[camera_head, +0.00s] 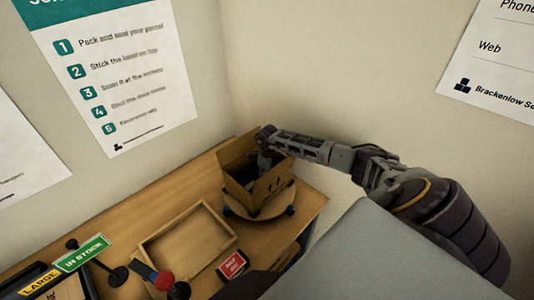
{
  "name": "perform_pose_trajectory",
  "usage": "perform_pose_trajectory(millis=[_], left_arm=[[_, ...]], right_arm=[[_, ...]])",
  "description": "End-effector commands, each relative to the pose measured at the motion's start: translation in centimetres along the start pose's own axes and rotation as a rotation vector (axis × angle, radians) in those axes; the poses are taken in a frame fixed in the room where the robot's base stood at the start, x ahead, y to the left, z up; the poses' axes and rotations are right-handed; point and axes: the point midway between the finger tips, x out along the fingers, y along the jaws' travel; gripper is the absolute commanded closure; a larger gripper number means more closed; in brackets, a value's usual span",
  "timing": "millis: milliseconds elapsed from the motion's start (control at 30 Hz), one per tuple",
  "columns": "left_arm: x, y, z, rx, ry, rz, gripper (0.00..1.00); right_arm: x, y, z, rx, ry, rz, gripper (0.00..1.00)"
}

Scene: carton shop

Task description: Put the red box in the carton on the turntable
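An open brown carton (262,188) stands on the round wooden turntable (233,208), near the wall corner. My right gripper (266,158) reaches in from the right over the carton's opening, with its fingers at or inside it. The fingers are small and dark here, so I cannot tell whether they are open or hold anything. The carton's inside is mostly hidden by its flaps and the gripper. A small red item with white lettering (232,265) lies in front of the turntable; I cannot tell whether it is the red box or a sign. My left gripper is not in view.
A shallow, empty wooden tray (150,246) lies left of the turntable. Walls close in behind.

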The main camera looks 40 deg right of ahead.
Motion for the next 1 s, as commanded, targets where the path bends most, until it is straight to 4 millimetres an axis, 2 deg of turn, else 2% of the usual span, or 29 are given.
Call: perform_pose_trajectory(millis=[467, 500, 567, 1000], left_arm=[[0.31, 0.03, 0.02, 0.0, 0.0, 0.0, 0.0], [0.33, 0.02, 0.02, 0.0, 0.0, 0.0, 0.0], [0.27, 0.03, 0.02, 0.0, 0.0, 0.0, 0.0], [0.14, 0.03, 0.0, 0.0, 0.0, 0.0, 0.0]], right_arm=[[0.5, -0.01, 0.02, 0.0, -0.001, 0.0, 0.73], [0.55, 0.0, 0.01, 0.0, 0.0, 0.0, 0.46], [0.49, 0.0, 0.0, 0.0, 0.0, 0.0, 0.38], [0.35, 0.01, 0.0, 0.0, 0.0, 0.0, 0.38]])
